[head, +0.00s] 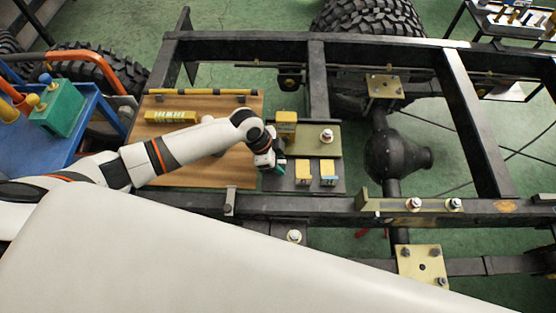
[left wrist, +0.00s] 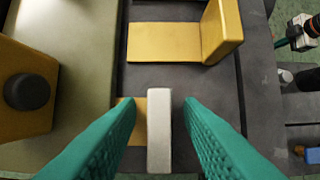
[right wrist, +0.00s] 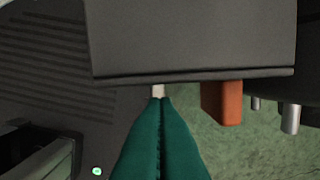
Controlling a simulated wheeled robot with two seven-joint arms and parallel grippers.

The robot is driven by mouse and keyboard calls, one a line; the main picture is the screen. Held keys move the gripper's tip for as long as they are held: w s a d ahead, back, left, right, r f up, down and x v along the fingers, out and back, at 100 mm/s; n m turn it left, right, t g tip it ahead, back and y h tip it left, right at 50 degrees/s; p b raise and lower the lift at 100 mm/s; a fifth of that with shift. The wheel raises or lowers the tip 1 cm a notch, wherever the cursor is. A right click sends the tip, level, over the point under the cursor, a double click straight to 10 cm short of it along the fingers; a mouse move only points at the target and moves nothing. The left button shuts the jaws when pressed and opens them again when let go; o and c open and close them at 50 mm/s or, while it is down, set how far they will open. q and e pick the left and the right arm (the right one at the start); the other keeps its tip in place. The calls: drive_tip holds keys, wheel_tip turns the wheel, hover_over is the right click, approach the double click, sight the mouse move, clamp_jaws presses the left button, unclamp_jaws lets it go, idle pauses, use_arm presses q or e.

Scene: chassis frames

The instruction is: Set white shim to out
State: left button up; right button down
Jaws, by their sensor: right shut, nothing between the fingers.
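The white shim (left wrist: 159,130) stands upright as a narrow pale plate in the left wrist view, with a yellow piece (left wrist: 130,112) beside it on the left. My left gripper (left wrist: 160,135) has its teal fingers on either side of the white plate, with gaps showing on both sides. In the head view my left gripper (head: 270,167) is over the left end of the dark plate (head: 290,185), and the shim is hidden there. My right gripper (right wrist: 160,105) is shut and empty in the right wrist view.
Two yellow brackets (head: 303,172) (head: 327,172) stand right of my left gripper. A yellow block (head: 286,125) stands behind it. The wooden board (head: 200,180) lies left, inside the black chassis frame (head: 320,80). An orange block (right wrist: 225,101) shows near my right fingertips, under a dark edge.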

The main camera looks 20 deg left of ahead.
sight(283, 184)
use_arm(q)
clamp_jaws()
drive_tip(key=s+p, duration=0.1)
drive_tip(key=s, duration=0.1)
drive_tip(key=s+d+p, duration=0.1)
drive_tip(key=s+p, duration=0.1)
drive_tip(key=shift+s+r, duration=0.1)
drive_tip(key=shift+r, duration=0.1)
drive_tip(key=shift+s+d+f, duration=0.1)
drive_tip(key=shift+s+d, duration=0.05)
drive_tip(key=shift+s, duration=0.1)
drive_tip(key=shift+f, duration=0.15)
unclamp_jaws()
drive_tip(key=shift+s, duration=0.1)
